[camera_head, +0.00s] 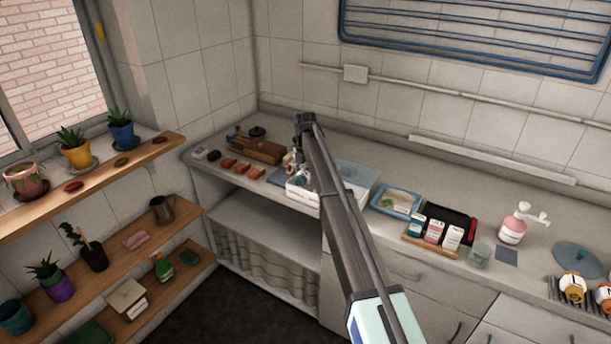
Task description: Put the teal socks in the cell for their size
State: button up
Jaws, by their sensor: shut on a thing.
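My gripper (294,164) is small in view at the back of the counter, partly hidden by my own arm. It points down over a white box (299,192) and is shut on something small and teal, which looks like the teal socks. Whether the socks touch the box cannot be told. The box stands at the counter's front edge, and my arm covers its right part. Its inner cells and any size marks are too small to read.
A pale blue translucent bin (357,173) stands right of the box, behind my arm. A wooden case (257,150) and red blocks (242,167) lie left.

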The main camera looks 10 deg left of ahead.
aim_at(305, 171)
jog(key=o, duration=1.1)
jog(key=shift+o, duration=0.2)
jog(key=shift+r, duration=0.65)
notch_tip(305, 171, up, 12)
jog(key=b, duration=0.3)
jog(key=shift+f, duration=0.1)
